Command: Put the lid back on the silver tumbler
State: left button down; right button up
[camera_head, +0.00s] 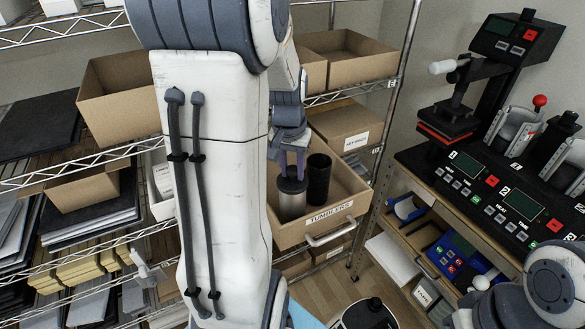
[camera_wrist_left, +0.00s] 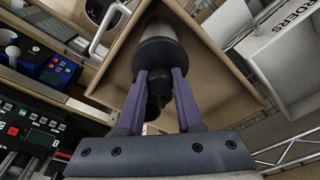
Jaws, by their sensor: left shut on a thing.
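The silver tumbler (camera_head: 292,204) stands upright in an open cardboard bin labelled TUMBLERS (camera_head: 327,220). Its dark round lid (camera_head: 291,184) is at its top, also seen in the left wrist view (camera_wrist_left: 158,54). My left gripper (camera_head: 292,165), with purple fingers, points down from above and is shut on the lid; its fingertips (camera_wrist_left: 160,76) meet the lid's top side. The lid lines up with the tumbler's mouth, but I cannot tell whether it is fully seated. A black tumbler (camera_head: 319,176) stands close to the right. My right gripper is not in view.
The bin sits on a wire shelf rack with other cardboard boxes (camera_head: 345,60) above and left. A bench at right carries a mug press (camera_head: 450,115) and black control panels (camera_head: 490,200). My left arm hides much of the rack's middle.

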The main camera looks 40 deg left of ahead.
pick_arm(q)
grip_release()
dwell(0.5)
jog(key=shift+r+p, duration=3.1)
jog(key=shift+r, duration=0.45)
grip_shut()
jog(key=shift+f, duration=0.2)
